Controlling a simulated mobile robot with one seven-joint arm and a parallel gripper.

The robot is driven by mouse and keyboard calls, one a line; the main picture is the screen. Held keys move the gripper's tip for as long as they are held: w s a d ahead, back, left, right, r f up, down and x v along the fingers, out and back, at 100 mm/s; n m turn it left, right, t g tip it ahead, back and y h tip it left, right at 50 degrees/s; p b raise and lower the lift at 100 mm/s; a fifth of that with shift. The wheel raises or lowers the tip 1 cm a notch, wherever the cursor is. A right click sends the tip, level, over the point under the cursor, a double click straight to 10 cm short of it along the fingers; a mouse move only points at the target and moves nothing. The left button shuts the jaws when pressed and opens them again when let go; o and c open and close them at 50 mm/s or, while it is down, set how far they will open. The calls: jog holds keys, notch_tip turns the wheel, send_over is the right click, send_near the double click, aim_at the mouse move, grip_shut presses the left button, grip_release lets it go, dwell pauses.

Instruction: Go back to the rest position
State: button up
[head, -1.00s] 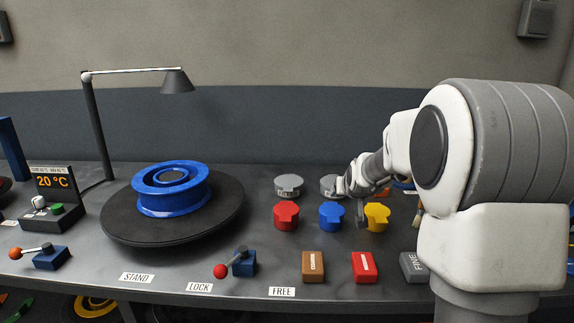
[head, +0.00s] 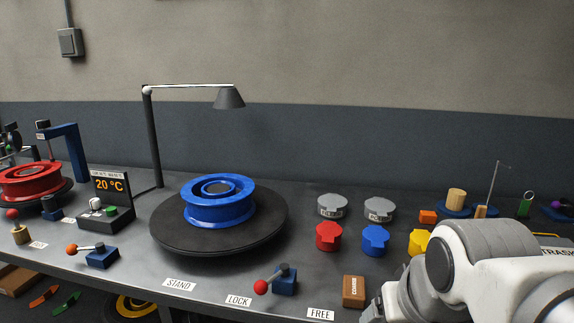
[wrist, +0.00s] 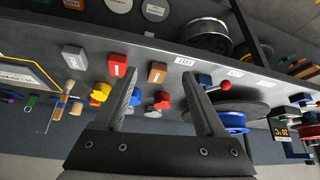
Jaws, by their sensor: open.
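My gripper (wrist: 165,100) shows in the wrist view with its two grey fingers apart and nothing between them that it holds. The bench with its pots and blocks lies beyond the fingers. In the head view my arm is at the lower right, and the fingers are not visible there.
A blue rim (head: 220,203) lies on the black round stand (head: 165,235), under a lamp (head: 229,97). A red-knobbed lever (head: 262,287) is at the front edge. Grey, red, blue and yellow (head: 418,241) pots and a brown block (head: 354,291) stand to the right. A red rim (head: 30,180) is far left.

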jog(key=s+r+p, duration=0.2)
jog(key=r+p, duration=0.6)
jog(key=p, duration=0.1)
jog(key=s+r+p, duration=0.1)
jog(key=r+p, duration=0.8)
jog(key=shift+s+a+r+g, duration=0.15)
jog(key=shift+s+a+g, duration=0.15)
jog(key=shift+s, duration=0.1)
